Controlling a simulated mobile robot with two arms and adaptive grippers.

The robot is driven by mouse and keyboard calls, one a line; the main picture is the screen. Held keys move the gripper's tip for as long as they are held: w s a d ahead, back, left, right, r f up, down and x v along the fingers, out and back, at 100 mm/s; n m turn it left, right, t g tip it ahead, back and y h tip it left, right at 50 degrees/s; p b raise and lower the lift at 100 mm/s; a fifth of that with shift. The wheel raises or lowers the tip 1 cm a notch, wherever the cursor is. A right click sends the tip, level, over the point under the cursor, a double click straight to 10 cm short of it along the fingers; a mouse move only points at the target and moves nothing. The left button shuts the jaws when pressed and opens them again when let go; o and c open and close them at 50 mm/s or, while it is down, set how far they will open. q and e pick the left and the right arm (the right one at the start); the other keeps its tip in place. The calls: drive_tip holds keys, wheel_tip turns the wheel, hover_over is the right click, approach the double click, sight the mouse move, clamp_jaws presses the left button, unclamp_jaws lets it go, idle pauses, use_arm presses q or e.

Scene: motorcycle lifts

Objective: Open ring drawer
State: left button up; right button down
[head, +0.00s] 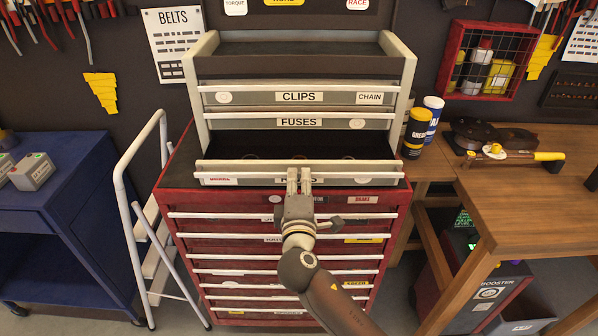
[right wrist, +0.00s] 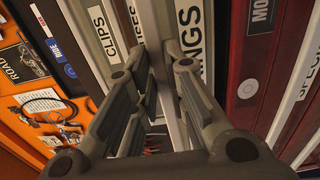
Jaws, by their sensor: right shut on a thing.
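The ring drawer (head: 245,166) is the lowest drawer of the small grey chest (head: 197,95). It stands pulled out, with its dark inside visible from above. A few round shapes lie inside near the front, too dim to make out. Its front label is mostly hidden by my right gripper (head: 299,176); in the right wrist view the letters "NGS" show on the drawer front (right wrist: 190,48). My right gripper (right wrist: 158,75) is shut on the pale bar handle of this drawer, near its middle. My left gripper is in neither view.
The CLIPS (head: 260,97) and FUSES (head: 250,123) drawers above are shut. The red cabinet (head: 185,195) below has several shut drawers. A white stepladder (head: 132,190) stands left, a wooden bench (head: 540,190) right, with two cans (head: 416,132) beside the chest.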

drive_tip(key=shift+s, duration=0.3)
drive_tip(key=c, duration=1.5)
unclamp_jaws()
drive_tip(key=shift+o, duration=0.2)
drive_tip(key=s, duration=1.2)
drive_tip(key=shift+f, duration=0.1)
